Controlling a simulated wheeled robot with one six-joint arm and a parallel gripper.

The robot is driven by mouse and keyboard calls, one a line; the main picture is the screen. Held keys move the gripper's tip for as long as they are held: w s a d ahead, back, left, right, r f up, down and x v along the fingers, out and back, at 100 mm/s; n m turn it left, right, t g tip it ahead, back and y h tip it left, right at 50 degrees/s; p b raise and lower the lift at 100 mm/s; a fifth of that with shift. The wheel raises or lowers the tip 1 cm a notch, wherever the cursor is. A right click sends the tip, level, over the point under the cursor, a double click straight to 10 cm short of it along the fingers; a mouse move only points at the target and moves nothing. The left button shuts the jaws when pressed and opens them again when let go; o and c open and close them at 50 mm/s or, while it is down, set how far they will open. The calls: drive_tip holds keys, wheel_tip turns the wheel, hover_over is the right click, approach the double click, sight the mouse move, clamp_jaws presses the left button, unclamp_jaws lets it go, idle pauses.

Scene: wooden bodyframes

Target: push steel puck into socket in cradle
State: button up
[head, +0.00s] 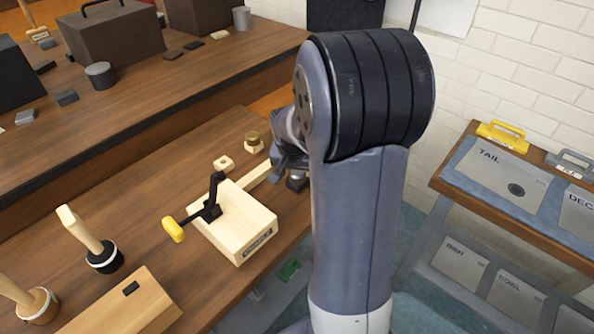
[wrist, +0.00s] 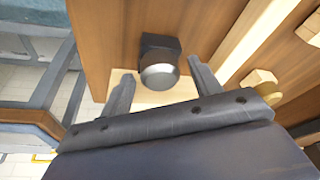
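In the wrist view a rounded grey steel piece, which looks like the puck (wrist: 159,72), sits against a black block (wrist: 160,45). A pale wooden part (wrist: 165,98), possibly the cradle, shows below it. My gripper (wrist: 160,69) is open, with one finger on each side of the steel piece and visible gaps between. In the head view my gripper (head: 290,168) is low over the right edge of the bench, partly hidden by my arm. The puck is hidden there. I cannot make out the socket in either view.
A pale wooden box (head: 235,228) with a black clamp and yellow handle stands beside my arm. Near it are a pale bar (head: 257,174) and small wooden blocks (head: 224,163). Mallets (head: 90,240) stand at left. A labelled side table (head: 500,180) is at right.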

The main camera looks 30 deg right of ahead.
drive_tip(key=shift+o, duration=0.5)
drive_tip(key=v, duration=1)
drive_tip(key=shift+r+p, duration=0.35)
drive_tip(key=shift+p, duration=0.05)
drive_tip(key=shift+s+a, duration=0.1)
drive_tip(key=shift+s, duration=0.05)
drive_tip(key=x, duration=1.1)
drive_tip(key=shift+b, duration=0.4)
drive_tip(key=shift+r+p, duration=0.4)
drive_tip(key=shift+r, duration=0.25)
